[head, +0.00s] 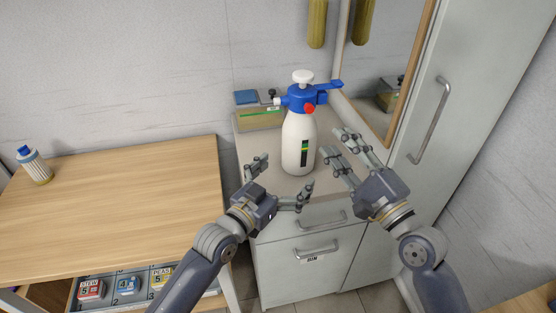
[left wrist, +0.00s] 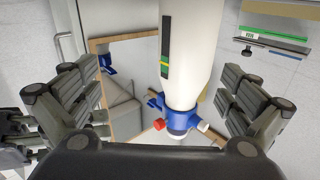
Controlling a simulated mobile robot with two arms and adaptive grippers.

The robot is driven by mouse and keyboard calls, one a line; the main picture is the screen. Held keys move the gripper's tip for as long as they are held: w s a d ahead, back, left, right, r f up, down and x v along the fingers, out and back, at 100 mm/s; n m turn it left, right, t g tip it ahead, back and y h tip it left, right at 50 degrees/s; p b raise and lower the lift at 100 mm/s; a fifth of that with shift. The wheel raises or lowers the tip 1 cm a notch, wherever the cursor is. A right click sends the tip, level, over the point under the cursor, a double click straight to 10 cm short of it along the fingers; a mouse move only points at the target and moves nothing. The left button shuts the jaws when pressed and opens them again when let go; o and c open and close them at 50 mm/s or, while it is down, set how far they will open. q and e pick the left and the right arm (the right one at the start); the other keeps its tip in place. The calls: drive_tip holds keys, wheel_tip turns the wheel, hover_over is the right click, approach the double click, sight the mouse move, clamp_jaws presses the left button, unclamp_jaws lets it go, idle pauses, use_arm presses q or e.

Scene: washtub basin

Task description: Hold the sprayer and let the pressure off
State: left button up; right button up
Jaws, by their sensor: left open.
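The sprayer (head: 299,145) stands upright on the small cabinet top. It has a white bottle, a blue head, a white pump knob (head: 303,76), a blue lever to the right and a red round valve (head: 309,108) on the front of the head. My left gripper (head: 286,171) is open in front of the bottle's lower part. In the left wrist view the bottle (left wrist: 190,70) appears upside down between the spread fingers, with the red valve (left wrist: 129,126) visible; contact cannot be told. My right gripper (head: 332,140) is open and empty to the right of the bottle.
A box with a green stripe (head: 260,119) and a blue item (head: 246,97) are behind the sprayer. A mirror (head: 385,70) and a tall cabinet with a handle (head: 434,120) stand to the right. A wooden table (head: 110,195) with a bottle (head: 35,167) is to the left.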

sight(299, 137)
use_arm(q)
drive_tip(key=shift+n+t+y, duration=0.3)
drive_tip(key=shift+n+y, duration=0.2)
drive_tip(key=shift+n, duration=0.2)
drive_tip(key=w+a, duration=0.1)
drive_tip(key=w+a+r, duration=0.1)
drive_tip(key=w, duration=0.1)
drive_tip(key=shift+w+r, duration=0.15)
drive_tip(key=shift+w, duration=0.05)
drive_tip(key=x, duration=1)
drive_tip(key=shift+w, duration=0.2)
drive_tip(key=shift+c, duration=0.6)
drive_tip(key=c, duration=1.6)
drive_tip(key=shift+c, duration=0.2)
